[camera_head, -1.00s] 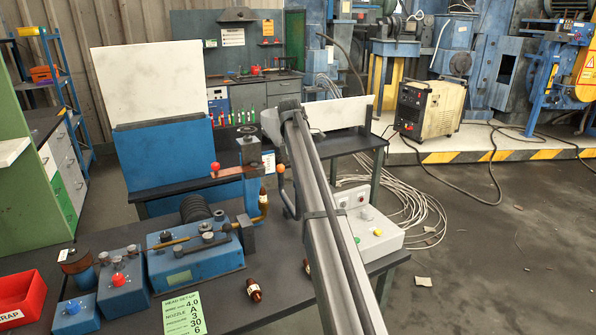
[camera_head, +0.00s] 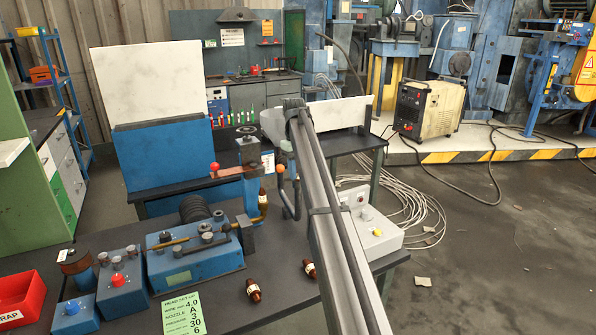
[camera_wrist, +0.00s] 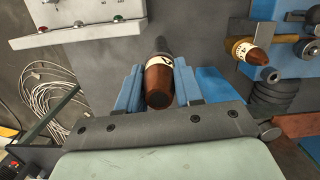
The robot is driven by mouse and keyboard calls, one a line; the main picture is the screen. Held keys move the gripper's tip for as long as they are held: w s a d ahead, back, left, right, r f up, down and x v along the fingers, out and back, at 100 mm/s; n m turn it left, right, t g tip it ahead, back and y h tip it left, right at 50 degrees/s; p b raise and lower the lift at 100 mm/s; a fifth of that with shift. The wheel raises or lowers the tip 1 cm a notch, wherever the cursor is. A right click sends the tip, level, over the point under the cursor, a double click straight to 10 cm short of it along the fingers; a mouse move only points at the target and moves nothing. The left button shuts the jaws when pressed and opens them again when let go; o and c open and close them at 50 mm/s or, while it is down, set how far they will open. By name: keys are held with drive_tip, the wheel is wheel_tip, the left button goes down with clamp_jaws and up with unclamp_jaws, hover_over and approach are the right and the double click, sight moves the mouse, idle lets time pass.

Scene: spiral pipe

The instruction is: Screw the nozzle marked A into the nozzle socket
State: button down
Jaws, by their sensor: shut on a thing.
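My gripper (camera_wrist: 157,88) is shut on a brown nozzle (camera_wrist: 160,85) with a white band. A dark mark on the band looks like an A, partly turned away. A dark stem extends beyond the band; I cannot tell whether it is thread or another part. Another banded nozzle (camera_wrist: 258,56) sits at a brass fitting (camera_wrist: 239,46) by the blue machine; a banded brown piece there also shows in the head view (camera_head: 262,194). I cannot clearly identify the nozzle socket.
A blue machine (camera_head: 203,263) stands left on the dark bench, beside control boxes (camera_head: 122,283) and a red bin (camera_head: 20,297). A green card (camera_head: 183,315) reads nozzle A. A white button box (camera_head: 374,234) stands right. My arm hides part of the bench.

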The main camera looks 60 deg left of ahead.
drive_tip(key=m, duration=0.6)
drive_tip(key=shift+w+m+g, duration=0.1)
drive_tip(key=shift+m+g, duration=0.3)
drive_tip(key=m, duration=0.6)
drive_tip(key=shift+w+y, duration=0.1)
drive_tip(key=shift+y, duration=0.3)
drive_tip(key=shift+a, duration=0.1)
drive_tip(key=c, duration=1)
unclamp_jaws()
drive_tip(key=shift+o, duration=0.2)
